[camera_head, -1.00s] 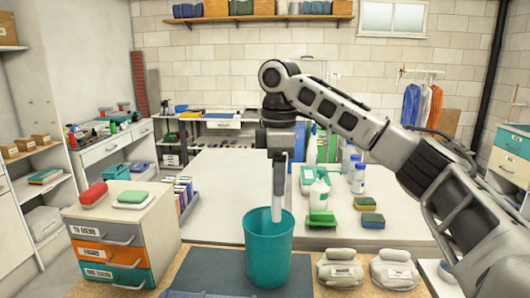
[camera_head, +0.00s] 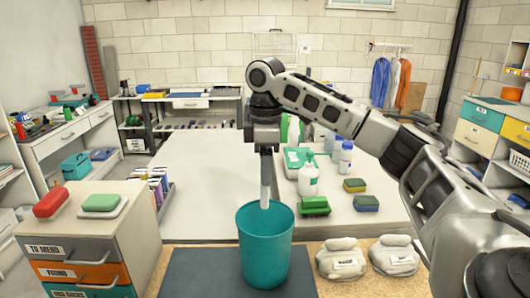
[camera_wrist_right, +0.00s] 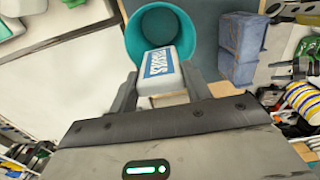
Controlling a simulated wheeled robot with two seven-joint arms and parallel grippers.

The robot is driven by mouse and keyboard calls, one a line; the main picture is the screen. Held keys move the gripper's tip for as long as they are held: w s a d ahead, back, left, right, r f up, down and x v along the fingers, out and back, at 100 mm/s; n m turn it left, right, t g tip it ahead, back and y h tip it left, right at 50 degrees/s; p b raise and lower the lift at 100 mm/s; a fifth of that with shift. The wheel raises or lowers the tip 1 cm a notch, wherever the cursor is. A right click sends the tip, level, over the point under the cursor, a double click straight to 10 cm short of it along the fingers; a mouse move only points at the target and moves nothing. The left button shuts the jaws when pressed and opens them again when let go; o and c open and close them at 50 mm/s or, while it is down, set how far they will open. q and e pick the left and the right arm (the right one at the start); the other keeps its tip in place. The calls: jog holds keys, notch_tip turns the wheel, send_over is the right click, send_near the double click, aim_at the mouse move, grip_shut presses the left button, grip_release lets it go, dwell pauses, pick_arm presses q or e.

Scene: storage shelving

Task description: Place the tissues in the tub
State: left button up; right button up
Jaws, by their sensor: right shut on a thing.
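The teal tub (camera_head: 264,255) stands upright on the dark mat at the front middle; its open mouth also shows in the right wrist view (camera_wrist_right: 133,38). My right gripper (camera_head: 265,203) points straight down with its tips at the tub's mouth, towards the back rim. In the right wrist view, my right gripper (camera_wrist_right: 163,88) is shut on the tissues (camera_wrist_right: 160,65), a white pack with a blue printed label. The pack overlaps the tub's opening there. I cannot make out the pack in the head view. My left gripper is out of view.
A drawer unit (camera_head: 85,245) with a red and a green item on top stands left of the tub. Two grey bags (camera_head: 341,259) lie to its right. Bottles (camera_head: 308,178) and sponges (camera_head: 366,203) stand behind. Blue folded items (camera_wrist_right: 242,45) lie beside the tub.

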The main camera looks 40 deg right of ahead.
aim_at(266, 189)
jog(key=shift+f, duration=2.95)
jog(key=o, duration=1.3)
jog(key=shift+c, duration=0.2)
notch_tip(266, 189, up, 7)
jog(key=shift+r, duration=0.1)
